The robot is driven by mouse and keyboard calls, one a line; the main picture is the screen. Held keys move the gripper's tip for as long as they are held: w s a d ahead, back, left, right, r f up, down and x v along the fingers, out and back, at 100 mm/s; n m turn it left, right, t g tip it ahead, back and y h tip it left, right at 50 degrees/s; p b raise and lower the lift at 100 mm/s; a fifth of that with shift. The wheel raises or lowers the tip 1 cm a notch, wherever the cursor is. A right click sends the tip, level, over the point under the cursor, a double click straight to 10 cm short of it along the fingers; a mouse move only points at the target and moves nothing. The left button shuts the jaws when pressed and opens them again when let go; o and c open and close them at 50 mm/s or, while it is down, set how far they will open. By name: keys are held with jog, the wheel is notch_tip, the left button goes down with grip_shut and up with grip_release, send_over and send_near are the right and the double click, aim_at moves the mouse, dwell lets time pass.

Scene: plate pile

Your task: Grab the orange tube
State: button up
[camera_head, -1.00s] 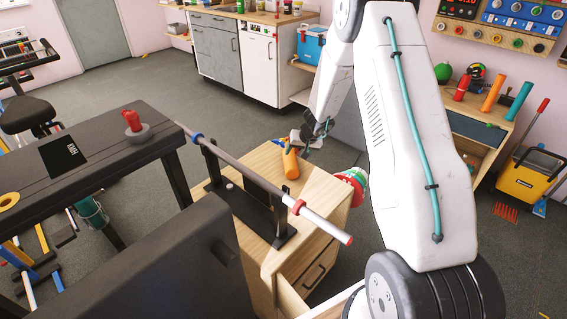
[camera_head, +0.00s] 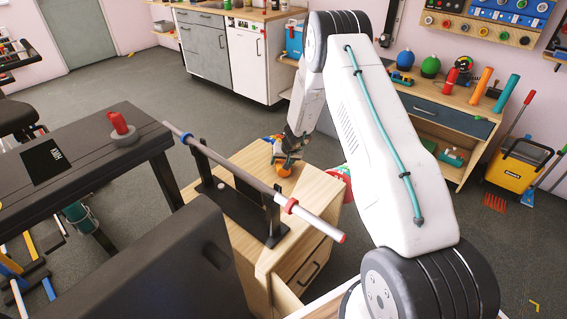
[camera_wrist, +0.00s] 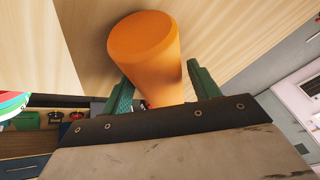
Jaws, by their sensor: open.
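An orange tube (camera_head: 284,171) is on the top of the light wooden cabinet, partly hidden by my gripper (camera_head: 287,157) in the head view. In the wrist view the orange tube (camera_wrist: 146,42) is a plain tapered cylinder with its round end towards the upper left. My gripper (camera_wrist: 161,84) is open, with one green finger on each side of the tube's lower part. I cannot tell whether the fingers touch it. Another orange tube (camera_head: 482,84) stands on the workbench at the right, beside a teal tube (camera_head: 506,93).
The wooden cabinet (camera_head: 321,186) also bears a black stand (camera_head: 240,207) holding a long grey rod (camera_head: 235,172) in front of the tube. A red and green item (camera_head: 341,180) is at the cabinet's right edge. A dark table (camera_head: 90,165) stands at the left.

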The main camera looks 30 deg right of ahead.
jog(key=c, duration=0.9)
jog(key=shift+c, duration=0.4)
jog(key=shift+d+r, duration=0.1)
jog(key=shift+r, duration=0.05)
